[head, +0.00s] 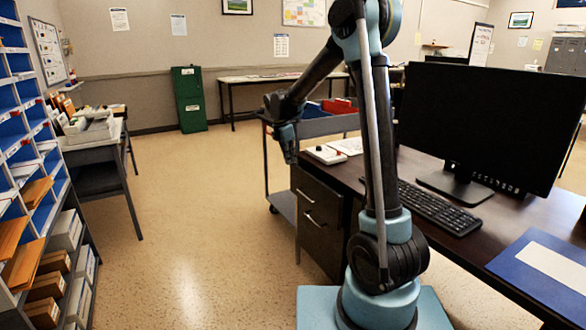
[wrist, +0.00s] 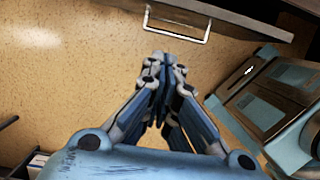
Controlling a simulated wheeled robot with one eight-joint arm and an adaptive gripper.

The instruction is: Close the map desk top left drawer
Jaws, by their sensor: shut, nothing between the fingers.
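The map desk (head: 360,180) has a dark top and a drawer unit on its left end. The top left drawer (head: 318,190) has a dark front and a bar handle (head: 305,195). A drawer front (wrist: 240,42) with a pale bar handle (wrist: 180,36) shows at the top of the wrist view. How far the drawer stands out is hard to tell. My gripper (head: 291,157) points down beside the desk's left end, above the drawer handles in the picture. In the wrist view my gripper (wrist: 165,60) is shut and empty, its fingertips just short of the handle and apart from it.
A lower drawer (head: 318,235) sits below. A monitor (head: 485,120) and keyboard (head: 435,205) are on the desk. A cart (head: 280,200) stands behind the drawer unit. Shelves (head: 40,200) line the left side. The floor (head: 190,220) between is clear.

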